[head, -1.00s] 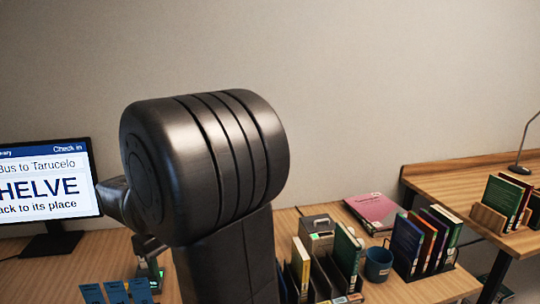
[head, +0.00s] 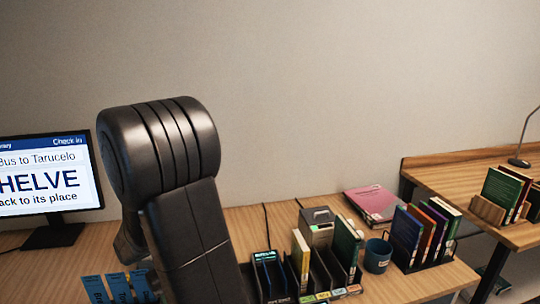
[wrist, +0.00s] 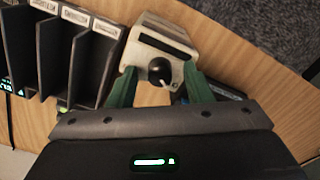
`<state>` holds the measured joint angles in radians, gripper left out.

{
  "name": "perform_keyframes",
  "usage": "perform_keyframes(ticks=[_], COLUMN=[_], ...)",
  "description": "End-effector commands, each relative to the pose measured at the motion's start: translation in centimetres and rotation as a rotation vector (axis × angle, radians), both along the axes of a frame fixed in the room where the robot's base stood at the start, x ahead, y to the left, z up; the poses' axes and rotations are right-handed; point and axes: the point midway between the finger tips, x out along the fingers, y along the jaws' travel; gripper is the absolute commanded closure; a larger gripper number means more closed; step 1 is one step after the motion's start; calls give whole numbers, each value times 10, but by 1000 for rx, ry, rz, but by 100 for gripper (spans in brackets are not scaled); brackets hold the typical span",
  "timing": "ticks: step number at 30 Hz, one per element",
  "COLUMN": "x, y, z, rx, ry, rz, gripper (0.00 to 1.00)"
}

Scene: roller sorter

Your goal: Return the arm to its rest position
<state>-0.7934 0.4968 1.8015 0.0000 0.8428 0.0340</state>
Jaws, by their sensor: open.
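My arm (head: 165,150) stands large in the left half of the head view, with its thick black joint in front of the wall. My gripper (wrist: 160,72) shows in the wrist view with its two green fingers spread apart and nothing held between them. Beyond the fingers is a light grey box (wrist: 150,30) with a dark slot and a round black part; I cannot tell its distance. In the head view the gripper is hidden behind my arm.
A black sorter (head: 325,268) with upright books stands right of my arm, and its dividers show in the wrist view (wrist: 88,65). A blue mug (head: 378,256), a book row (head: 428,232) and a pink folder (head: 372,203) are farther right. A monitor (head: 45,180) stands left.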

Motion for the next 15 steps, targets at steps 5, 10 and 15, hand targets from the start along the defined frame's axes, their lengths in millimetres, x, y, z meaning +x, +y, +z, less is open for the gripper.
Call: perform_keyframes(ticks=[5,10,15], x=[0,0,0], y=[0,0,0], z=[0,1,1], rx=[-1,-1,-1], ry=[1,2,1], rz=[-143,-280,-417], gripper=[54,54,54])
